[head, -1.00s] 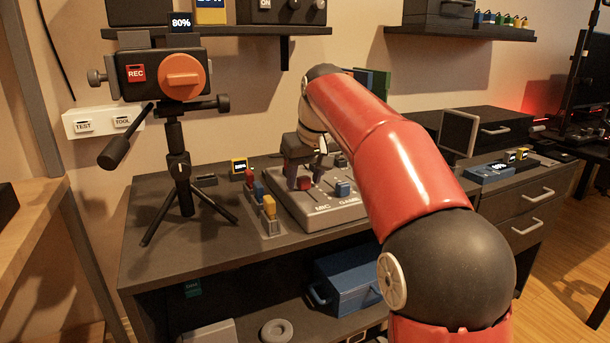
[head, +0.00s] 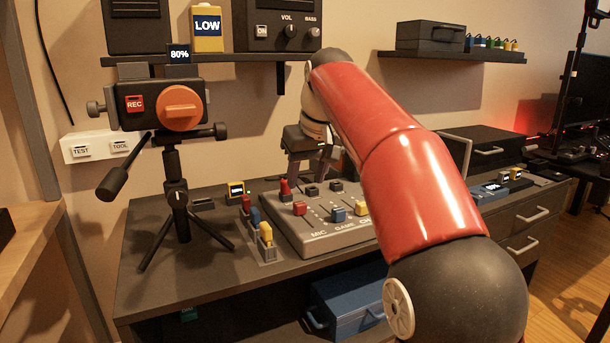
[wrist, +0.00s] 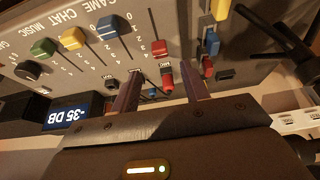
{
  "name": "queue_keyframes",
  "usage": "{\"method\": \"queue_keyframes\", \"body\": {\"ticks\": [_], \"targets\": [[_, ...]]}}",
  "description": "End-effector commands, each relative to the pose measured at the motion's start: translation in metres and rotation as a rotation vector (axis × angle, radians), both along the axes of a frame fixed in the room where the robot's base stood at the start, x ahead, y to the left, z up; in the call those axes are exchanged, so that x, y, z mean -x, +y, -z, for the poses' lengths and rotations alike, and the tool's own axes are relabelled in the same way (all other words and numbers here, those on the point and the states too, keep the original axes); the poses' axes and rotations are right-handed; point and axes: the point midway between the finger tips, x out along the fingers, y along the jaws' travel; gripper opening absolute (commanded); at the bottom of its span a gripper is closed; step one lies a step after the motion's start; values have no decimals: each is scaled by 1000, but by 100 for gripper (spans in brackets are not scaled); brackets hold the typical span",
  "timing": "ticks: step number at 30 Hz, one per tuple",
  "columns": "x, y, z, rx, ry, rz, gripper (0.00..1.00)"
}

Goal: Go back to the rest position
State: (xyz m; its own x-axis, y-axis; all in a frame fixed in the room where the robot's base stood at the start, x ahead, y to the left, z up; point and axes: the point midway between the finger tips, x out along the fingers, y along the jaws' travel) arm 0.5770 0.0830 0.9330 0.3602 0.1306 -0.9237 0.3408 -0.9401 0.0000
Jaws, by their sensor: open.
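My gripper (head: 310,165) is raised above the back of the grey mixer panel (head: 330,238) on the dark desk. Its two fingers are apart with nothing between them. In the wrist view my gripper (wrist: 160,92) points at the mixer (wrist: 110,75), with a red slider (wrist: 162,70) showing beyond the gap between the fingers. The mixer carries a red slider (head: 300,208) above MIC and a blue slider (head: 338,215) beside it. My red arm hides the right part of the mixer.
A camera on a tripod (head: 175,190) stands left of the mixer. A shelf (head: 220,58) with boxes hangs above. Several coloured levers (head: 266,234) stand at the mixer's left. A blue toolbox (head: 345,300) sits below the desktop.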

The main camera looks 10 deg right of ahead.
Motion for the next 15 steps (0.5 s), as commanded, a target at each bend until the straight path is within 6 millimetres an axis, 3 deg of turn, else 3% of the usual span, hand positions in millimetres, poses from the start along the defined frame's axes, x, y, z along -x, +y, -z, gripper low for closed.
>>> {"method": "queue_keyframes", "body": {"ticks": [5,11,15], "targets": [[22,-10,1,-2,-8,30,45],[93,-37,25,-8,-30,124,45],[152,-53,60,-12,-50,190,45]]}}
